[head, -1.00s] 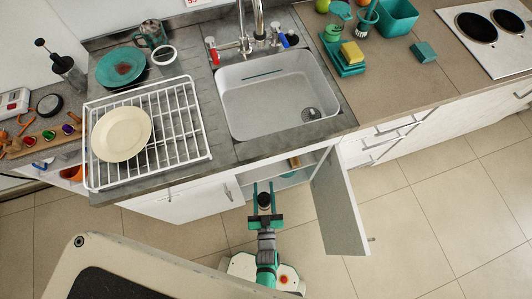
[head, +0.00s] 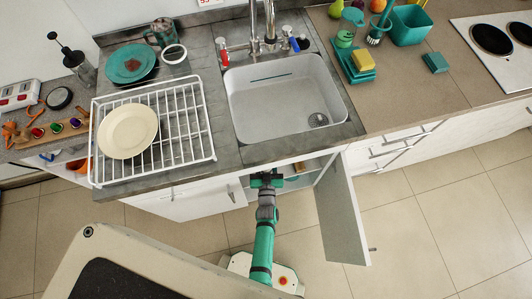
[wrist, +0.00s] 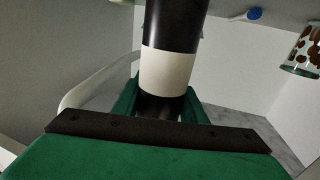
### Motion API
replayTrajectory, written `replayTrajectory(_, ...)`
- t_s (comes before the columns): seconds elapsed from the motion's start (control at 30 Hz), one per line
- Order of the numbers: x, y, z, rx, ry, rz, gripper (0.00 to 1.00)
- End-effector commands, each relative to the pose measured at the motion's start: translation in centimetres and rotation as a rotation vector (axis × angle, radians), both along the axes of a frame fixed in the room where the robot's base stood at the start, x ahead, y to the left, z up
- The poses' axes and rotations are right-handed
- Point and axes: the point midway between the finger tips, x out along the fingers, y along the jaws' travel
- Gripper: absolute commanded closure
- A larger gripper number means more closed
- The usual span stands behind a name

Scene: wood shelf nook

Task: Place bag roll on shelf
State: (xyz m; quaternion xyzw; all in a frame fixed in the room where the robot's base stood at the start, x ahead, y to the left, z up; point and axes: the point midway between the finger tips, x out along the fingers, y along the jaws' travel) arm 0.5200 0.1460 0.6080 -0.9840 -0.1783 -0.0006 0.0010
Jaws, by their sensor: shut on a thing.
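The bag roll is a black cylinder with a cream band (wrist: 168,70) in the wrist view. My gripper (wrist: 158,108) is shut on it, with a green finger on each side of its lower part. In the head view my gripper (head: 267,178) reaches into the open cabinet under the sink, and its fingertips and the roll are hidden below the counter edge. A strip of the pale shelf (head: 292,183) inside the cabinet shows to the right of my gripper. Whether the roll touches the shelf cannot be told.
The open cabinet door (head: 341,210) stands close to the right of my arm. The counter edge and sink (head: 285,100) are above. In the wrist view a spotted glass (wrist: 302,52) and a blue-tipped item (wrist: 254,14) are at upper right; a pale curved bar (wrist: 95,80) is at left.

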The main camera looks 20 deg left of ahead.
Motion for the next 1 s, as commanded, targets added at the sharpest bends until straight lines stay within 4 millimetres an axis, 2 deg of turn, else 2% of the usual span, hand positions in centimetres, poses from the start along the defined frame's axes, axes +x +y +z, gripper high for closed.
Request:
replayTrajectory(0.17,1.4,0.6,0.1,-0.001,-0.001,0.001,0.91)
replayTrajectory(0.3,1.2,0.6,-2.1,-0.001,0.003,0.002,0.91)
replayTrajectory(0.47,1.2,0.5,-3.4,0.0,0.001,0.001,0.91)
replayTrajectory(0.87,1.1,0.5,-3.7,0.0,0.0,0.002,0.91)
replayTrajectory(0.9,1.1,0.5,-3.8,0.0,0.0,0.002,0.57)
replayTrajectory(0.97,1.1,0.6,-3.8,0.0,0.0,0.002,0.43)
replayTrajectory(1.0,1.1,0.6,-3.8,0.0,0.001,0.003,0.43)
